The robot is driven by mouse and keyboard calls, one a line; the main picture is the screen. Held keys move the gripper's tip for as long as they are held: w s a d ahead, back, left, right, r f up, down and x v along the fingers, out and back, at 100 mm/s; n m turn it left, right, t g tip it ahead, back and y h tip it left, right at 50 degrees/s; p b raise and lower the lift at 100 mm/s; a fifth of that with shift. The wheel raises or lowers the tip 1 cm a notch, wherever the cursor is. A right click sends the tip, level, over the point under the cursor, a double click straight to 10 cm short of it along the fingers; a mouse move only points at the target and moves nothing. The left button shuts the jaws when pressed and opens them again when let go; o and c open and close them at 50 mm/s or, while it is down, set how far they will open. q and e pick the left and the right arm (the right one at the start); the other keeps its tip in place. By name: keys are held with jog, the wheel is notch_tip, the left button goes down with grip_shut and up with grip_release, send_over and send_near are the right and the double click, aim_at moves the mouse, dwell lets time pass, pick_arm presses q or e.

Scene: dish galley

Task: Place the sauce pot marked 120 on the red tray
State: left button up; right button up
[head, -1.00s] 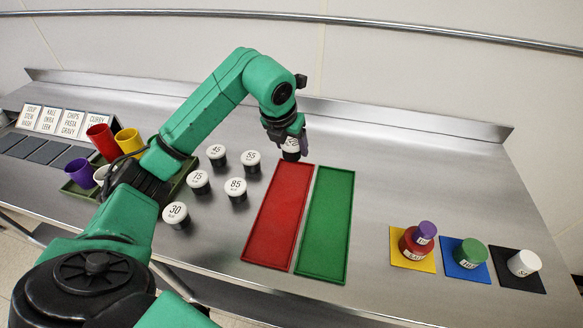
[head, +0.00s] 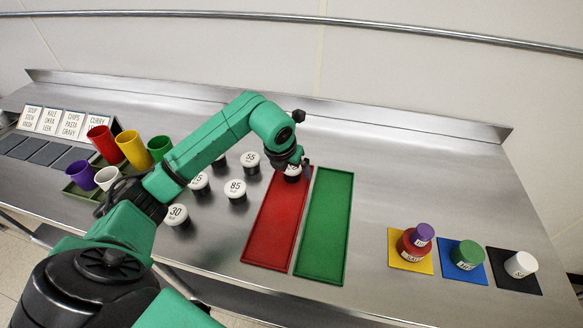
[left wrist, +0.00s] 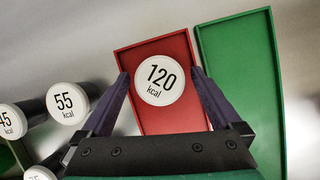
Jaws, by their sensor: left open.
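The sauce pot marked 120 (left wrist: 160,80) has a white lid and shows between my left fingertips in the left wrist view. In the head view the pot (head: 292,171) is at the far end of the red tray (head: 267,235), partly hidden by the gripper. The red tray (left wrist: 188,125) lies beneath it in the left wrist view. My left gripper (head: 299,165) is open around the pot, with a finger on each side (left wrist: 164,85). Whether the fingers touch it is unclear. My right gripper is not in view.
A green tray (head: 323,230) lies just right of the red one. Several white-lidded pots, such as the 55 pot (head: 250,160) and 85 pot (head: 236,188), stand to the left. Cups stand farther left. Coloured mats with pots, including a yellow mat (head: 398,262), lie right.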

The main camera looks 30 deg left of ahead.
pick_arm(q)
jog(key=shift+r, duration=0.1)
jog(key=shift+r, duration=0.35)
jog(key=b+v, duration=0.1)
jog(key=v, duration=1)
jog(key=shift+b, duration=0.35)
jog(key=shift+s, duration=0.15)
